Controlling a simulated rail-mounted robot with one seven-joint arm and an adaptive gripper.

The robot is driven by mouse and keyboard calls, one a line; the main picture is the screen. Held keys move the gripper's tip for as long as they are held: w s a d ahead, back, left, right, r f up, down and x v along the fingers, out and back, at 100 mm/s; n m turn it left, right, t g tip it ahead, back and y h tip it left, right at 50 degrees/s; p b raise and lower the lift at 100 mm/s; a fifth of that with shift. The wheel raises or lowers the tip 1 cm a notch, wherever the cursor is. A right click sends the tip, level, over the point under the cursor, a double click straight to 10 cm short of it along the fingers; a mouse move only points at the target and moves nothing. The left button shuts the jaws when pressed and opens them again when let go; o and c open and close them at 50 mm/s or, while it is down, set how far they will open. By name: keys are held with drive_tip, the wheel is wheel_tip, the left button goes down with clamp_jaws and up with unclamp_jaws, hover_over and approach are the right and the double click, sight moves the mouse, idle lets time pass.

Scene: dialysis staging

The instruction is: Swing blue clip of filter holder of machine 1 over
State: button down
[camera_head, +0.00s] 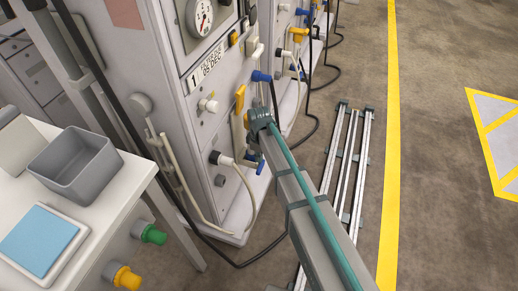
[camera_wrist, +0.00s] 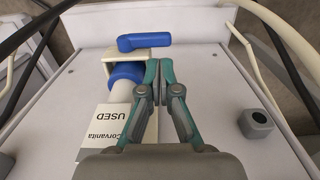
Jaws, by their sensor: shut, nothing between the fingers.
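Machine 1 (camera_head: 222,105) is a pale cabinet with a "1 FILTER DUE 05 DEC" label, left of my arm in the head view. In the wrist view, the blue clip (camera_wrist: 143,41) is a bent lever lying crosswise at the top of the cream filter holder (camera_wrist: 109,64). Under it sit a blue collar (camera_wrist: 126,73) and a white filter with a "Corvanita USED" card (camera_wrist: 112,130). My gripper (camera_wrist: 158,68) is shut and empty, with its fingertips just right of the collar and short of the clip lever. I cannot tell whether they touch anything. In the head view my arm partly hides this area.
In the head view, a white table with a grey bin (camera_head: 84,165) stands left. Other machines stand beyond, and floor rails (camera_head: 347,165) run right.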

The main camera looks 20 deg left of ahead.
sight(259, 170)
wheel_tip(259, 170, down, 7)
drive_tip(key=shift+r+b, duration=0.2)
drive_tip(key=shift+b, duration=0.15)
